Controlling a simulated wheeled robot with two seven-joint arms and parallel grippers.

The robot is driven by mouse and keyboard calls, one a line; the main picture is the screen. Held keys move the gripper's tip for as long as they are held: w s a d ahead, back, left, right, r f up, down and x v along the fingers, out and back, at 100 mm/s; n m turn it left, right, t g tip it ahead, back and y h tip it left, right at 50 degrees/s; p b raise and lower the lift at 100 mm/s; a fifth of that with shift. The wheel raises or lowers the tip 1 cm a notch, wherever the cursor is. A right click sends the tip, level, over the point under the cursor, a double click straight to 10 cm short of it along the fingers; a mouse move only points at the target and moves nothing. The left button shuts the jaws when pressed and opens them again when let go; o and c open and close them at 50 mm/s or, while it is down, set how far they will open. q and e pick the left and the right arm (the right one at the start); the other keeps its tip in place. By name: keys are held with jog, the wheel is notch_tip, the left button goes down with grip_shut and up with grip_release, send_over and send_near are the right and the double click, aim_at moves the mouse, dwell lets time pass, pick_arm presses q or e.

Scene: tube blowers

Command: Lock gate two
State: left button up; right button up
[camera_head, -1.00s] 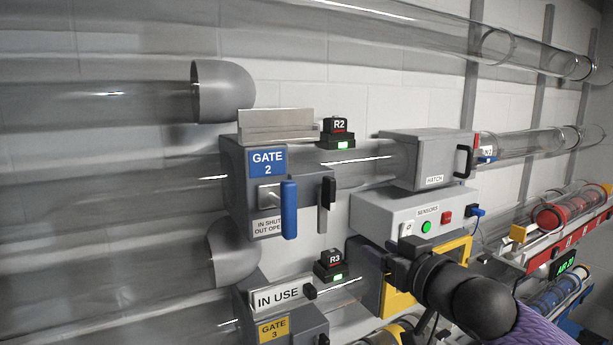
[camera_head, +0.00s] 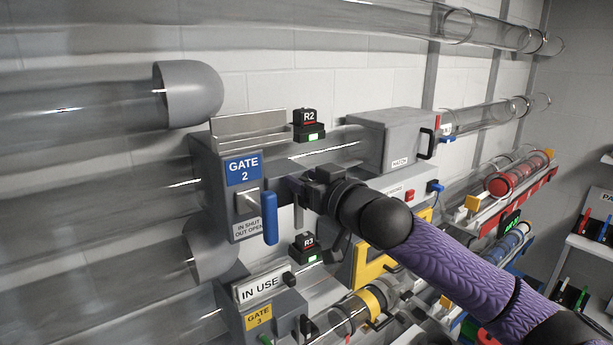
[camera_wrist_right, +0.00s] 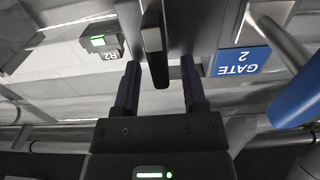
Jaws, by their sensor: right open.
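Gate two is a grey box (camera_head: 212,190) on the clear tube, with a blue "GATE 2" label (camera_head: 242,169) and a blue handle (camera_head: 270,218) hanging down on its front. A black-gripped latch lever (camera_wrist_right: 154,45) is at its right side; in the head view my gripper mostly covers it, with its grey lower part (camera_head: 298,216) showing. My right gripper (camera_head: 298,184) is at this lever. In the right wrist view the open fingers (camera_wrist_right: 159,66) stand on both sides of the black grip, with gaps visible. My left gripper is not in view.
The R2 indicator (camera_head: 309,126) glows green above the gate's right side. Gate three (camera_head: 262,318) with an "IN USE" sign (camera_head: 262,287) and the R3 indicator (camera_head: 306,249) are below. A hatch box (camera_head: 385,142) is to the right, above the sensor box.

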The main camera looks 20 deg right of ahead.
grip_shut()
dwell(1.3)
